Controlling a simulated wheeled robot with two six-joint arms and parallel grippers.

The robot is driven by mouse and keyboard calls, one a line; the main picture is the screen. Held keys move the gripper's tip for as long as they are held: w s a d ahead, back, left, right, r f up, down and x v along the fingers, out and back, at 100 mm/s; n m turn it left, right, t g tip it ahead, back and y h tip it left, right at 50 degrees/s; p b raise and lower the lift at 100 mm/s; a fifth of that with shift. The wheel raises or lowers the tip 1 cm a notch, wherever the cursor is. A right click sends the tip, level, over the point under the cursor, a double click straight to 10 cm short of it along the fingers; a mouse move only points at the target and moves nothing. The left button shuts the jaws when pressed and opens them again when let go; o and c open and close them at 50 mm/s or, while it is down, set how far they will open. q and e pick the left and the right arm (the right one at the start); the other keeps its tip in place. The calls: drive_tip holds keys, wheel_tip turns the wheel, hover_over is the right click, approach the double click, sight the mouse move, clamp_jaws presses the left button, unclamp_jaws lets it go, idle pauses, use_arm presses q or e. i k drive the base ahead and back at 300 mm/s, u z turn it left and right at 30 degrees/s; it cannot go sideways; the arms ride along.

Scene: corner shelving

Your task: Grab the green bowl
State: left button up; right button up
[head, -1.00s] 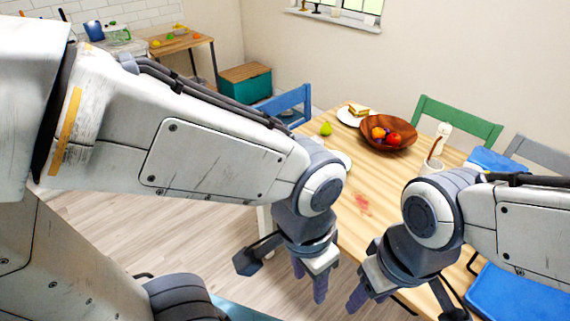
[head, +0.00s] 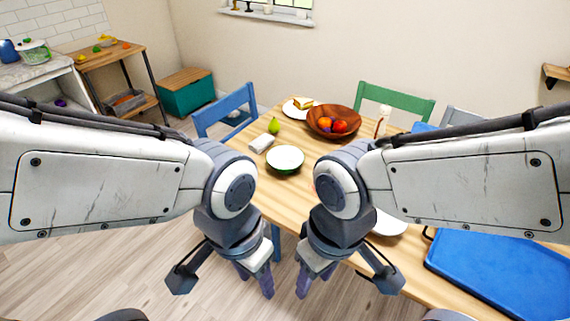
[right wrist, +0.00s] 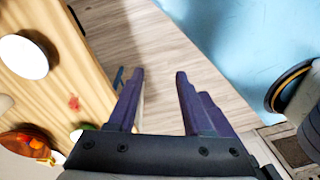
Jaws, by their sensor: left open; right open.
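The green bowl (head: 285,158), green outside and pale inside, sits upright on the wooden table (head: 268,195) in the head view. A partly hidden green and white rim in the right wrist view (right wrist: 80,132) appears to be the same bowl. My left gripper (head: 255,278) is open and empty, nearer to me than the bowl, in front of the table's near edge. My right gripper (head: 316,278) is open and empty beside it, also short of the bowl. Its two fingers are apart with floor between them in the right wrist view (right wrist: 160,73).
A grey folded item (head: 262,143), a green pear (head: 274,126), a sandwich plate (head: 297,108) and a brown fruit bowl (head: 333,121) are near the bowl. A white plate (head: 390,224) is partly behind my right arm. Blue (head: 225,112) and green (head: 397,103) chairs border the table.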

sight(285, 159)
drive_tip(key=k, duration=0.5)
drive_tip(key=u, duration=0.85)
drive_tip(key=i, duration=1.35)
drive_tip(key=z, duration=0.85)
